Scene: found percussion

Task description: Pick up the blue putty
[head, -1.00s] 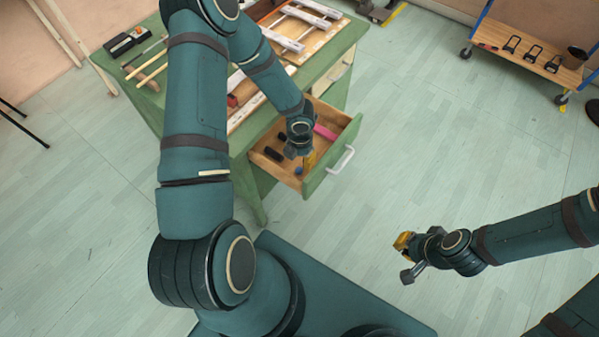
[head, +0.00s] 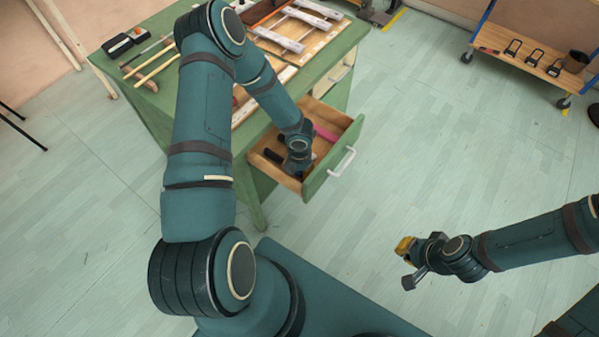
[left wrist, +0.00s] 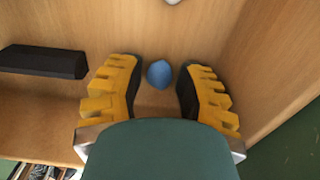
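The blue putty (left wrist: 159,74) is a small round lump on the wooden drawer floor in the left wrist view. My left gripper (left wrist: 160,82) is open, with its yellow-and-black fingers on either side of the putty and a visible gap on each side. In the head view my left gripper (head: 297,168) is down in the open drawer (head: 318,184), and my arm hides the putty there. My right gripper (head: 405,264) is off to the right above the floor, its fingers spread apart.
A black block (left wrist: 44,61) lies in the drawer left of the fingers. A pink item (head: 325,133) lies farther back in the drawer. The drawer walls are close around my left gripper. The green workbench (head: 240,150) carries sticks and metal bars. A wheeled shelf (head: 530,58) stands far right.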

